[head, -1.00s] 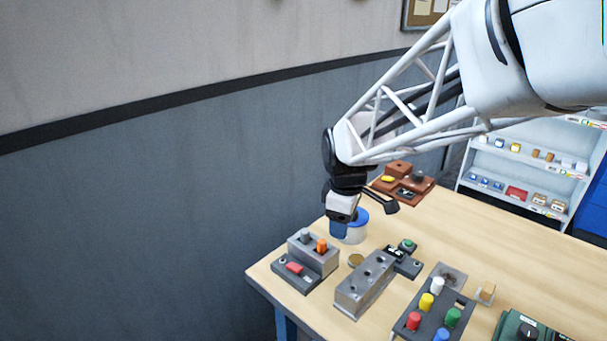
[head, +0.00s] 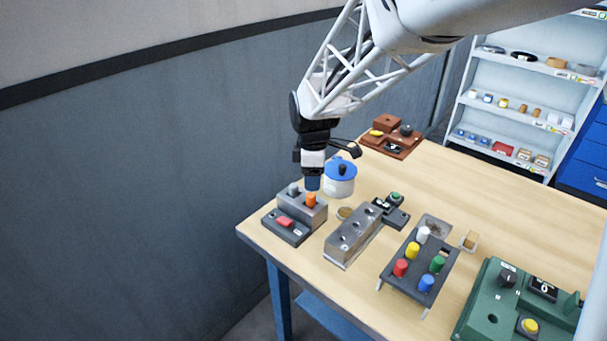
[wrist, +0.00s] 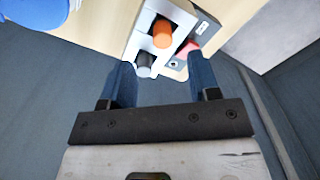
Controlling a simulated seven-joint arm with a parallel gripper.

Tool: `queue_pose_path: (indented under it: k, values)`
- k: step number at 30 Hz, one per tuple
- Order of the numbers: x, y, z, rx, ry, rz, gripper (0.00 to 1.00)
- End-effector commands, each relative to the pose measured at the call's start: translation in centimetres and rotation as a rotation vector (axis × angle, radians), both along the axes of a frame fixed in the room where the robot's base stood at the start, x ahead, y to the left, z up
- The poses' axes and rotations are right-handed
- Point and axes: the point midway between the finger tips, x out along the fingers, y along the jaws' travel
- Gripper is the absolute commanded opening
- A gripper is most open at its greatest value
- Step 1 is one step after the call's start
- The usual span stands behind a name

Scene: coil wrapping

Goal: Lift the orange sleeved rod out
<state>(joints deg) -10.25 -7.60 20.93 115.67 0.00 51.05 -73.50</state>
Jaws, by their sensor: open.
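The orange sleeved rod (head: 310,200) stands upright in a grey block (head: 317,213) at the table's left corner. A grey rod (head: 293,190) stands beside it in the same block. My gripper (head: 312,184) is just above the orange rod in the head view, its fingers pointing down. In the wrist view the blue fingers of my gripper (wrist: 163,82) are apart with nothing between them. There the orange rod (wrist: 162,34) and the grey rod (wrist: 145,62) lie beyond the fingertips.
A dark base with a red button (head: 284,221) fronts the block. A white pot with a blue lid (head: 340,167) stands close behind. A metal block with holes (head: 352,238) and a rack of coloured pegs (head: 418,268) stand to the right.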

Motion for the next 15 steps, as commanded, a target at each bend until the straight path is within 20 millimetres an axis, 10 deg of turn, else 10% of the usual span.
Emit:
queue_pose_path:
  k: [15]
  values:
    - [0.0, 0.0, -1.7, 0.0, 0.0, 0.0, 0.56]
